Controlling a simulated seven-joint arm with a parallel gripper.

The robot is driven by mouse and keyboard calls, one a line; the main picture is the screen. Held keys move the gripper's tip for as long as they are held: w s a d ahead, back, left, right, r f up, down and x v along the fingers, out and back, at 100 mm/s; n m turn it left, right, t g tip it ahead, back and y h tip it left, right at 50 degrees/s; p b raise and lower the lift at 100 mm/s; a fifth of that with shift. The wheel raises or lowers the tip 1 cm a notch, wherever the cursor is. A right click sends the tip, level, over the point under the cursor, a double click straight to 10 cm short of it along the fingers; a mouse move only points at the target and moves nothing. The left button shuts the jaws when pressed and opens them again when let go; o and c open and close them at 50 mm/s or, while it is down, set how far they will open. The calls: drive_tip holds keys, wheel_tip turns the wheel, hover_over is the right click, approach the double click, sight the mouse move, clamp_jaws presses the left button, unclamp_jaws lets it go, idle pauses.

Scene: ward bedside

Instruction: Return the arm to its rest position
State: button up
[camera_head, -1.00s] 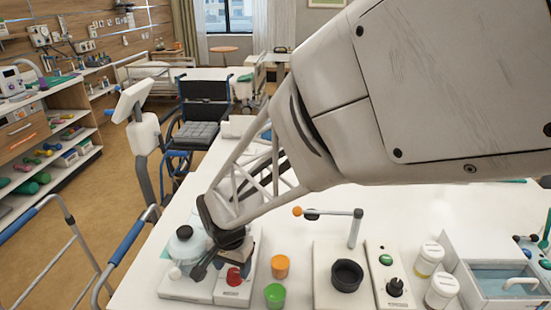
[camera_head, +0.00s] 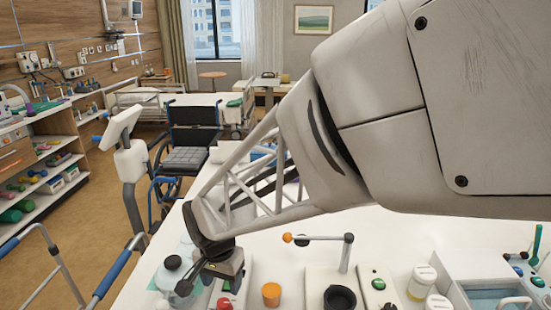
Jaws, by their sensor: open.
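My gripper (camera_head: 192,281) is at the lower left of the head view, at the end of my arm, which crosses from the upper right. It is low over the near left part of the white table (camera_head: 420,240), in front of a kettle-like grey-white pot (camera_head: 172,270) and close to a red knob (camera_head: 224,303). I see nothing held between its fingers. Whether it touches the pot cannot be told from this view. My arm hides part of the table behind it.
A wheelchair (camera_head: 190,135) stands behind. The table's middle right is clear.

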drive_tip(key=s+d+r+n+t, duration=0.1)
drive_tip(key=s+d+r, duration=0.3)
drive_tip(key=d, duration=0.7)
drive_tip(key=s+d+r+n, duration=0.1)
drive_tip(key=s+d+r, duration=0.2)
drive_tip(key=d, duration=0.8)
drive_tip(key=s+d+r+t, duration=0.1)
drive_tip(key=s+d+r, duration=0.3)
drive_tip(key=d, duration=0.7)
drive_tip(key=shift+s+r+n+t, duration=0.3)
drive_tip(key=shift+s+r+n, duration=0.1)
drive_tip(key=shift+r, duration=0.25)
drive_tip(key=shift+w, duration=0.1)
idle(1.0)
